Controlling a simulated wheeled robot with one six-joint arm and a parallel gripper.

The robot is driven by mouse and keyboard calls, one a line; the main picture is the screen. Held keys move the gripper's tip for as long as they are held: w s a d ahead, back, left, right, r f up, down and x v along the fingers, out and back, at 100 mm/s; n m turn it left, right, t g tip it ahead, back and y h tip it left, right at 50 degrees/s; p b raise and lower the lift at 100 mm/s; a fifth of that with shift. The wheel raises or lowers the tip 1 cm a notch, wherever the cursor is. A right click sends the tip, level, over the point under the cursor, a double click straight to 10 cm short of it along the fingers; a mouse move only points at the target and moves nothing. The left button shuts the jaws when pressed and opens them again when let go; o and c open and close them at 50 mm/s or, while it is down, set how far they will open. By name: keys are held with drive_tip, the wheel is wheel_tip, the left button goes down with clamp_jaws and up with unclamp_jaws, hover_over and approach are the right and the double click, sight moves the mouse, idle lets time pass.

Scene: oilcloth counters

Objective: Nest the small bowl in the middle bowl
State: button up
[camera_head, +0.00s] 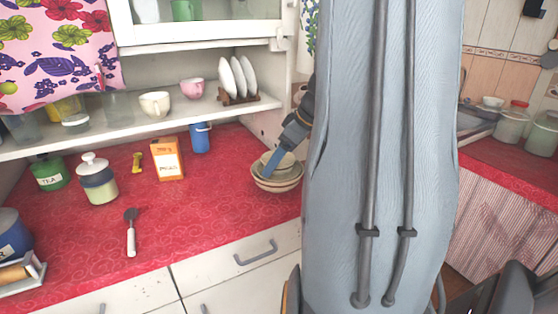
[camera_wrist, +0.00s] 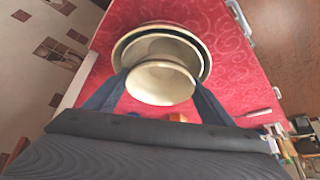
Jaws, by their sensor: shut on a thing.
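My gripper (camera_wrist: 159,78) is shut on the small cream bowl (camera_wrist: 160,84), with one blue finger on each side of it. In the head view the small bowl (camera_head: 284,160) is over a stack of wider cream bowls (camera_head: 277,184) at the right of the red counter, and my gripper (camera_head: 270,162) reaches in from the upper right. In the wrist view the wider bowls (camera_wrist: 202,58) sit one inside another behind the small bowl. The small bowl hides part of their inside, and I cannot tell whether it touches them.
On the red counter (camera_head: 190,215) stand an orange box (camera_head: 167,160), a blue mug (camera_head: 200,138), a white-lidded jar (camera_head: 97,180) and a green tin (camera_head: 50,173). A spatula (camera_head: 131,232) lies in front. A shelf (camera_head: 215,108) with cups and a plate rack is above.

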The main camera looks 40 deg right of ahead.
drive_tip(key=o, duration=1.2)
drive_tip(key=shift+b+v, duration=0.7)
drive_tip(key=shift+v, duration=3.3)
drive_tip(key=shift+s, duration=0.1)
